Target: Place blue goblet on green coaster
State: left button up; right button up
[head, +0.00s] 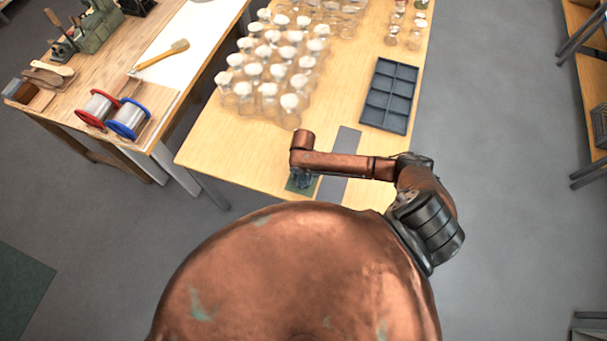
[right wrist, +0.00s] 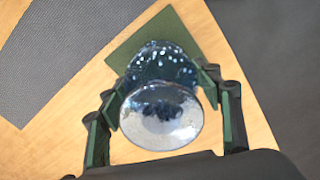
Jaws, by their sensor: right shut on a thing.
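The blue goblet (right wrist: 163,66) is in my right gripper (right wrist: 163,95), between its green-padded fingers in the right wrist view. A pale, shiny round end (right wrist: 160,118) of it faces the camera, and the dark blue speckled part lies beyond. The green coaster (right wrist: 184,33) is a flat square behind the goblet in that view, partly covered by it. I cannot tell whether goblet and coaster touch. In the head view my right gripper (head: 303,178) is low over the coaster (head: 291,186) at the table's near edge, and my arm hides part of both. My left gripper is not in view.
A grey strip (head: 329,190) lies right of the coaster. Several white-topped glass vessels (head: 272,68) stand farther back on the table (head: 215,143). A dark compartment tray (head: 390,96) lies at right. A workbench with red and blue spools (head: 128,118) stands left.

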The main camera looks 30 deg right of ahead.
jog(key=o, duration=1.2)
jog(key=shift+f, duration=0.15)
jog(key=shift+o, duration=0.2)
notch_tip(320, 180, up, 12)
jog(key=shift+r, duration=0.2)
